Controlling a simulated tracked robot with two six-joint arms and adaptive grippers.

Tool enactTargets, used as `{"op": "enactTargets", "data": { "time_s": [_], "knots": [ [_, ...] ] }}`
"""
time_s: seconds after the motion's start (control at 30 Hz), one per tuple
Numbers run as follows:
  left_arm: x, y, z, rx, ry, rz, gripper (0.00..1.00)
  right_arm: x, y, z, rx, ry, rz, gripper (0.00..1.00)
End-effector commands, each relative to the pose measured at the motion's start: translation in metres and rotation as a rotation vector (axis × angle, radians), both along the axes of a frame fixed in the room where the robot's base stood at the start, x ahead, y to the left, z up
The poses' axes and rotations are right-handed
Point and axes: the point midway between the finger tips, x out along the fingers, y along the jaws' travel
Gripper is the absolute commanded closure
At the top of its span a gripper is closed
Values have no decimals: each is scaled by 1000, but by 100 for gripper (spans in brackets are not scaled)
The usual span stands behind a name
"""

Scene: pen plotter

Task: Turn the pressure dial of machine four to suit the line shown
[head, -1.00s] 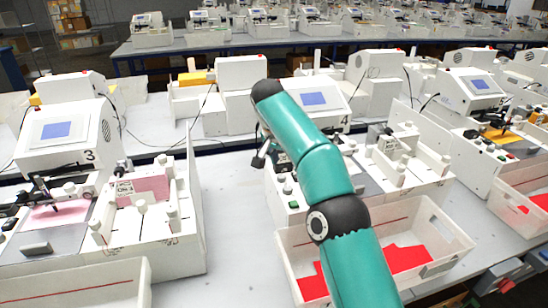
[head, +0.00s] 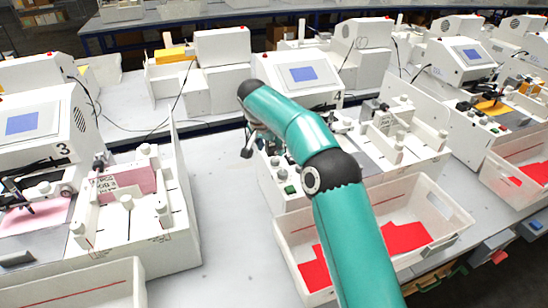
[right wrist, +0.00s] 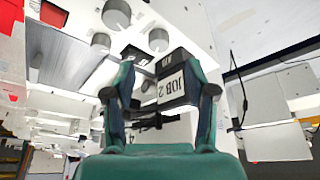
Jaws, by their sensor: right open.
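Machine four (head: 337,97), marked with a 4, stands at the middle with a tilted blue screen (head: 303,73); any text on it is too small to read. Small knobs (head: 275,161) sit on its front left, above a green button (head: 290,189). My right gripper (head: 254,143) hangs at the left of these knobs, partly hidden by my arm. In the right wrist view its fingers (right wrist: 158,75) are open. A dark block with an upside-down "JOB 2" label (right wrist: 174,88) shows between them; I cannot tell whether they touch. Grey round knobs (right wrist: 117,14) show beyond. My left gripper is out of view.
A white bin (head: 290,235) with red sheets stands in front of machine four, beneath my right arm. Machine three (head: 32,125) is at the left, with a pink sheet. Bare table (head: 225,225) lies between the two machines. More machines stand behind and at right.

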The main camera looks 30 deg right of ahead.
Motion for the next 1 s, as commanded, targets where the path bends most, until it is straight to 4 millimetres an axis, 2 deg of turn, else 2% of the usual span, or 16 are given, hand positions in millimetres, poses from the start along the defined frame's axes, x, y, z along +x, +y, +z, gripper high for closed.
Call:
{"op": "enactTargets", "data": {
  "time_s": [0.2, 0.33, 0.5, 0.77, 1.0],
  "knots": [
    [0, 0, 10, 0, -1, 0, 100, 7, -15, -38, 0, 3, -2, 44],
    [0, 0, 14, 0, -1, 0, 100, 11, -20, -53, 1, 1, -1, 44],
    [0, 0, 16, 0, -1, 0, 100, 13, -23, -62, 0, 0, -2, 44],
    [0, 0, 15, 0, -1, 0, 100, 13, -23, -63, 0, -1, -2, 44],
    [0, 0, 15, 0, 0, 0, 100, 13, -23, -63, 0, 0, -1, 82]
  ]
}}
